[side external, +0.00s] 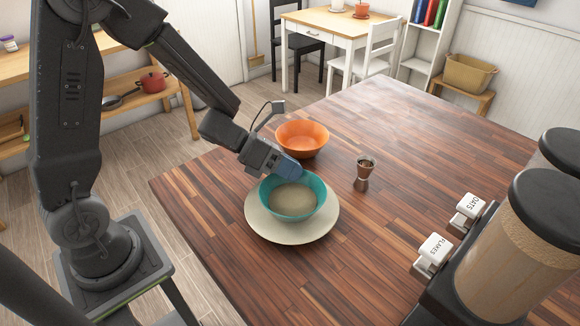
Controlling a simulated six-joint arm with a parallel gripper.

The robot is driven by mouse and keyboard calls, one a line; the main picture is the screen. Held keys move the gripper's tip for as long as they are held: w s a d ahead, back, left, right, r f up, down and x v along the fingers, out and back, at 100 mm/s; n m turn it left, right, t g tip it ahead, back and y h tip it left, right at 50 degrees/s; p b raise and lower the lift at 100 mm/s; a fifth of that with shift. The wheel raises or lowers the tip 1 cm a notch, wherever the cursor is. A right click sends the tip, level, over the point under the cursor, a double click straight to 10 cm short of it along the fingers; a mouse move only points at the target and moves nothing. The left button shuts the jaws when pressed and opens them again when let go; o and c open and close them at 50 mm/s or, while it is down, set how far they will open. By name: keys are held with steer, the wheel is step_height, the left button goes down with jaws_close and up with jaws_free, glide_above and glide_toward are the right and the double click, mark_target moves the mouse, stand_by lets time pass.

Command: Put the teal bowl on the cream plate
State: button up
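The teal bowl (293,215) has a beige inside and sits upright over the middle of the cream plate (275,234). Whether it rests fully on the plate or is held just above it cannot be told. The plate lies flat on the wooden table. My gripper (288,173) reaches in from the upper left, with its bluish fingers at the bowl's back rim. The fingertips are partly hidden, and whether they are closed on the rim is not clear.
An orange bowl (302,138) stands just behind my gripper. A small metal and brown jigger-like cup (364,174) stands right of the plate. Large dispensers (515,250) with white labelled handles fill the right front. The table (420,140) is clear at the back right.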

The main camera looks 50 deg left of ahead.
steer(key=shift+o, duration=1.1)
steer(key=shift+r, duration=0.1)
steer(key=v, duration=1.2)
steer(key=w+a+r+n+t+y, duration=0.35)
steer(key=r+n+t+y, duration=0.45)
steer(key=n, duration=1.2)
steer(key=s+d+n+g+y, duration=0.1)
steer(key=s+d+n+g, duration=0.3)
steer(key=s+n, duration=0.3)
steer(key=s+d+n+g+y, duration=0.1)
steer(key=s+d+n+g, duration=0.2)
steer(key=n, duration=0.9)
steer(key=s+g, duration=0.2)
steer(key=s, duration=0.2)
steer(key=shift+s+d+n+g, duration=0.2)
steer(key=shift+d+n+g, duration=0.1)
steer(key=shift+d+g, duration=0.1)
